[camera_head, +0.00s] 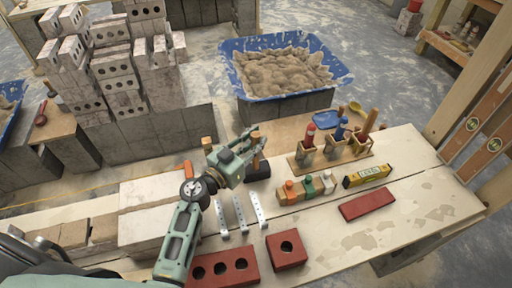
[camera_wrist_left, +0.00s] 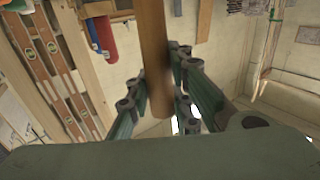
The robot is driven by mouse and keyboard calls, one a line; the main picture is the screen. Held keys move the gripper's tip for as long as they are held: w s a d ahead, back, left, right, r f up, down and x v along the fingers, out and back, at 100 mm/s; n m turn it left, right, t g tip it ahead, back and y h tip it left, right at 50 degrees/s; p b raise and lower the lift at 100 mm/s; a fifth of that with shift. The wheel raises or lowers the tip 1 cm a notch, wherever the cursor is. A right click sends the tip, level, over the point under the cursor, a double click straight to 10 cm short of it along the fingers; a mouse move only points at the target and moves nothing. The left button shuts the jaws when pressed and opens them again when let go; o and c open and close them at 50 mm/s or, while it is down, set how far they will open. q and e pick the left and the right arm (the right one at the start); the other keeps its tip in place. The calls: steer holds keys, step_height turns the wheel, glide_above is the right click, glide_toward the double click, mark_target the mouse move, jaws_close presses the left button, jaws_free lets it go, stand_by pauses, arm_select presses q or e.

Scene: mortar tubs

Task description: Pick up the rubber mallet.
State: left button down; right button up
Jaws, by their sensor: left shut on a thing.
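The rubber mallet (camera_head: 258,170) is upright in the head view, its black head down and its light wooden handle up, near the middle of the bench. I cannot tell whether its head touches the bench. My left gripper (camera_head: 251,153) comes in from the left and is shut on the handle. In the left wrist view the wooden handle (camera_wrist_left: 153,40) passes between the fingers of the left gripper (camera_wrist_left: 158,88), and the mallet's head is not visible. My right gripper is in neither view.
A wooden rack (camera_head: 330,152) with colored-handled tools stands right of the mallet. Metal brackets (camera_head: 240,213), red bricks (camera_head: 286,250) and a yellow level (camera_head: 367,176) lie on the bench. A blue mortar tub (camera_head: 240,88) is behind. The right front of the bench is mostly clear.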

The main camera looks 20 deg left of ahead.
mark_target(255, 134)
arm_select(q)
steer(key=shift+r+p, duration=1.05)
steer(key=shift+r, duration=0.9)
steer(key=shift+s+d+r, duration=0.1)
steer(key=shift+s+r, duration=0.05)
steer(key=shift+r, duration=0.05)
steer(key=s+d+r+p, duration=0.5)
steer(key=s+d+r, duration=0.1)
steer(key=s+d, duration=0.1)
steer(key=shift+s+r, duration=0.3)
steer(key=shift+s, duration=0.6)
steer(key=shift+d, duration=0.1)
steer(key=c, duration=2.3)
jaws_free()
jaws_close()
